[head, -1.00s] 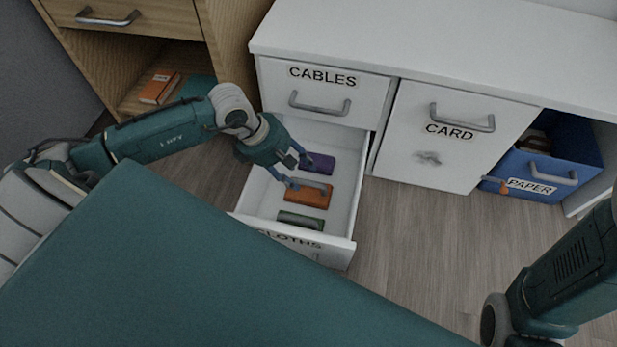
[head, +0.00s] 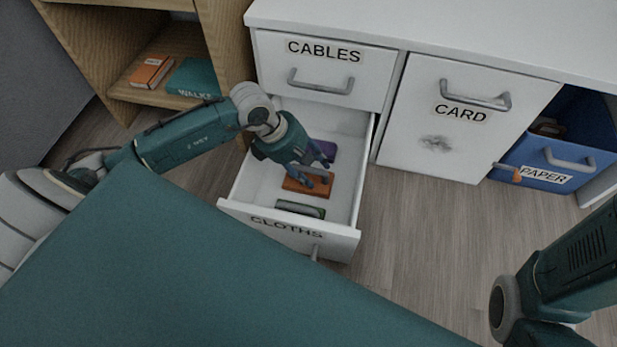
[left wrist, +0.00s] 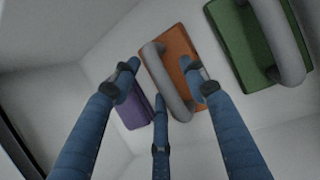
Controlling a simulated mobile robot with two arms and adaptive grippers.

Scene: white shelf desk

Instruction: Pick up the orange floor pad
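The orange floor pad (head: 298,188), a flat block with a grey arched handle, lies in the open white CLOTHS drawer (head: 287,236). It also shows in the left wrist view (left wrist: 187,48). It lies between a purple pad (head: 326,147) and a green pad (head: 300,210). My left gripper (head: 322,174) is over the orange pad, partly covering it. In the left wrist view its blue fingers (left wrist: 160,78) are spread around the grey handle (left wrist: 166,85), with nothing visibly clamped; contact cannot be told. My right arm shows at the right edge; its gripper is out of view.
The CABLES drawer (head: 315,92) is shut above the open one. The CARD front (head: 437,155) is shut beside it. A blue PAPER bin (head: 532,165) stands at the right. A wooden shelf (head: 123,90) holds books at the left. Floor right of the drawer is clear.

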